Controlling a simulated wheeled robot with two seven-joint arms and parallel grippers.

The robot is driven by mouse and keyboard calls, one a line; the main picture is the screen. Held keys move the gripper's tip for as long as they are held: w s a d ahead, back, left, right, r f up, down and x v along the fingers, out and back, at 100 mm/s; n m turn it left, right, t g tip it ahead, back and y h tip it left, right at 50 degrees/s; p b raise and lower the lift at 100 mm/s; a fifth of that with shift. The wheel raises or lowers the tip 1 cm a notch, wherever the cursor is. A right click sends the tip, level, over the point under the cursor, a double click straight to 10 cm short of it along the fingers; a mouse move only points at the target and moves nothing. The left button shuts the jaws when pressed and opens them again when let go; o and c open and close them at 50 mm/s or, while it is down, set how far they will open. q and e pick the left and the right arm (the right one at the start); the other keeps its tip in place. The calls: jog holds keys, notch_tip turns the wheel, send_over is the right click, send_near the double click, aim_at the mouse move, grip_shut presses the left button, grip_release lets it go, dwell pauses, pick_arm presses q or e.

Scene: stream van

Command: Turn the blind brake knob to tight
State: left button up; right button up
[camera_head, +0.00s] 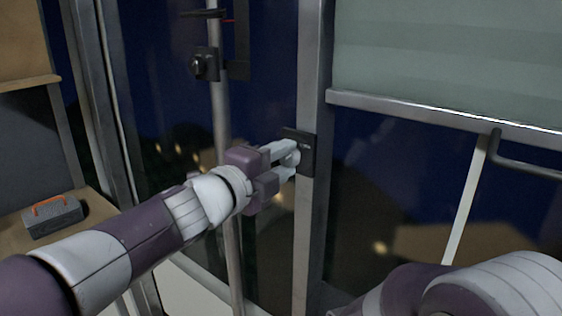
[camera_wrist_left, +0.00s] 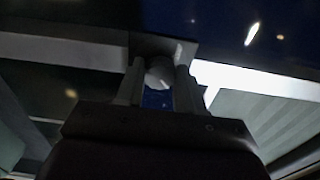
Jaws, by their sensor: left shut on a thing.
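The blind brake knob (camera_wrist_left: 158,76) is a small pale round piece between my left fingers in the left wrist view. It sits on a dark square plate (camera_head: 307,156) fixed to the grey upright post. My left gripper (camera_head: 287,160) is shut on the knob, with one finger on each side of it. In the head view the fingers hide most of the knob. Any marking that tells its setting is too small to read. The pale green blind (camera_head: 450,60) hangs at the upper right, with a metal bar along its lower edge. My right gripper is not in view.
A vertical pole (camera_head: 221,120) with a dark clamp (camera_head: 205,66) stands left of the post, behind my left arm. A grey toolbox (camera_head: 52,217) with an orange handle rests on a wooden surface at the left. A dark handle (camera_head: 525,168) juts in at the right.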

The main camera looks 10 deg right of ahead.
pick_arm(q)
jog(key=shift+f, duration=0.1)
jog(key=o, duration=1)
jog(key=shift+o, duration=0.2)
jog(key=b+v, duration=0.1)
jog(key=v, duration=1.1)
jog(key=shift+s+a, duration=0.3)
